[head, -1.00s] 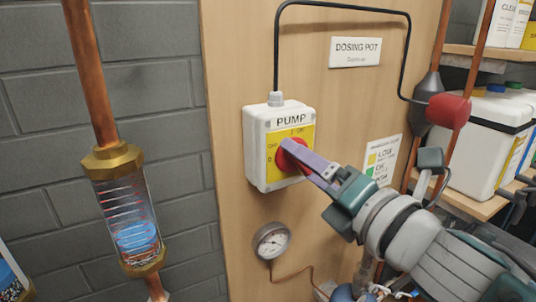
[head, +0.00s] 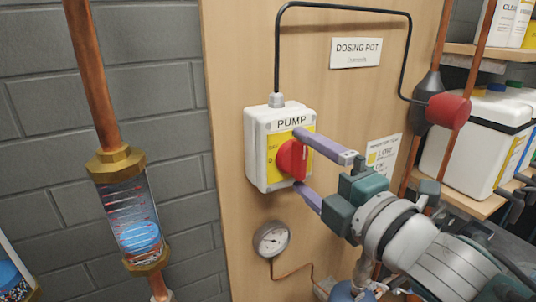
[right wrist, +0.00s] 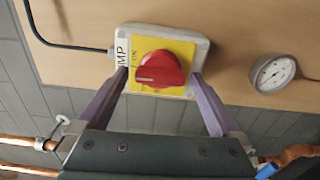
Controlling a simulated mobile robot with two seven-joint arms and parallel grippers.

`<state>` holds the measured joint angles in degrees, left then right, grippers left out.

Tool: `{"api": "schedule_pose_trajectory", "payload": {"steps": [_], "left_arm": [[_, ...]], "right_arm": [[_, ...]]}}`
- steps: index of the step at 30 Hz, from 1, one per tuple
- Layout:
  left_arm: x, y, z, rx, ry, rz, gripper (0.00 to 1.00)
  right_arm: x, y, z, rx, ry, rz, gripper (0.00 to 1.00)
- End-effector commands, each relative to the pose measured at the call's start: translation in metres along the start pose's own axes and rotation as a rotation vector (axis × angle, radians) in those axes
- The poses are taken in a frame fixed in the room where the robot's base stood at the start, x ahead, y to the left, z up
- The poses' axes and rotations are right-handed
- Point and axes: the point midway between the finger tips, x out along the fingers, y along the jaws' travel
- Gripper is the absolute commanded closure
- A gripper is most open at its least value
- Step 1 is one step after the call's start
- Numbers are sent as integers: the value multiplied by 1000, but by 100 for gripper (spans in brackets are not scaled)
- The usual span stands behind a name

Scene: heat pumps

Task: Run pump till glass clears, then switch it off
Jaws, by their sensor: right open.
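The white pump switch box (head: 262,158), labelled PUMP, is on the wooden board, with a yellow plate and a red knob (head: 291,160). My right gripper (head: 300,160) is open, one purple finger above the knob and one below; I see a gap between fingers and knob in the right wrist view. The sight glass (head: 128,215) on the copper pipe at left shows blue fluid in its lower part and reddish lines across it. My left gripper is not in view.
A pressure gauge (head: 271,240) is below the switch box. A DOSING POT sign (head: 356,53) and a notice (head: 383,155) are on the board. Copper pipes with a red cylinder (head: 449,111) and shelves of white containers (head: 470,140) stand at right.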

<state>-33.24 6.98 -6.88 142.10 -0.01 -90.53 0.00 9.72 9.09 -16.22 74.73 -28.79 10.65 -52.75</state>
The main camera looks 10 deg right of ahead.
Motion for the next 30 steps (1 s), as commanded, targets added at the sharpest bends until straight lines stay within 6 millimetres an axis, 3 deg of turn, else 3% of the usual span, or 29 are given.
{"api": "schedule_pose_trajectory", "payload": {"steps": [5,24,30], "left_arm": [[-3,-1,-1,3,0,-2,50],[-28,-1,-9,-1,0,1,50],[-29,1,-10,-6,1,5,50]], "right_arm": [[-5,1,0,-1,0,-1,0],[-74,1,0,-2,0,-2,0],[-81,0,0,-3,0,0,0]]}}
